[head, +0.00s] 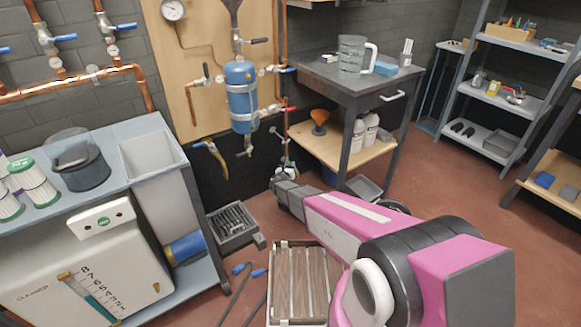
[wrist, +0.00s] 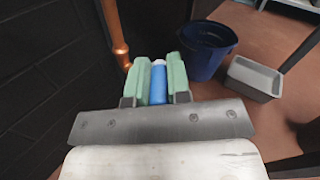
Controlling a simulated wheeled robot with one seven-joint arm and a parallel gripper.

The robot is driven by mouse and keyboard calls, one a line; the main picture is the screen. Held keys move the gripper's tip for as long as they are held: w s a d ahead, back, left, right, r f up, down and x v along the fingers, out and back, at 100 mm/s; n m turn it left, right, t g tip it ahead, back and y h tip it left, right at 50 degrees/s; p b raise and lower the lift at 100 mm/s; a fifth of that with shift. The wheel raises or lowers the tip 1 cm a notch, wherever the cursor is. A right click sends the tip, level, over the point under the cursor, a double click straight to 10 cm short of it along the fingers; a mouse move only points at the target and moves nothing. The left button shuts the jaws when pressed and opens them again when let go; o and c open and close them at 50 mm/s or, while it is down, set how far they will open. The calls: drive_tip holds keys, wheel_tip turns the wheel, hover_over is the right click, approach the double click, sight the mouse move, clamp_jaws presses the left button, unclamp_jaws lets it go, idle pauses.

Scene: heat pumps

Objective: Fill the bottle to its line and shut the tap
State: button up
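My gripper (wrist: 160,72) has green fingers on both sides of a slim blue thing (wrist: 158,85) with a pale tip and looks shut on it. I cannot tell if it is the bottle or part of a tap; no fill line shows. In the head view my gripper (head: 286,166) is low by the wall, below and right of a blue tank (head: 241,95). A small tap (head: 245,150) hangs under the tank. Blue (head: 288,70) and red (head: 284,109) lever taps sit on pipes at its right. Whether they are open is unclear.
A table (head: 330,78) with a clear jug (head: 352,56) stands right of the tank. White bottles (head: 370,128) sit on its lower shelf. A floor grate (head: 233,225) and wooden-slatted crate (head: 300,282) lie below. The wrist view shows a blue bucket (wrist: 208,52) and grey tray (wrist: 254,80).

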clamp_jaws()
drive_tip(key=shift+w+a+h, duration=0.1)
drive_tip(key=shift+h, duration=0.2)
drive_tip(key=shift+w+a+m+g+h, duration=0.25)
drive_tip(key=shift+m+g+h, duration=0.9)
drive_tip(key=shift+h, duration=0.1)
drive_tip(key=shift+w+a+m+g+h, duration=0.2)
drive_tip(key=shift+a+m+g+h, duration=0.1)
drive_tip(key=shift+m+g+h, duration=0.9)
drive_tip(key=shift+w+a+m+g+h, duration=0.25)
drive_tip(key=shift+m+g+h, duration=0.75)
drive_tip(key=shift+h, duration=0.35)
drive_tip(key=o, duration=0.6)
unclamp_jaws()
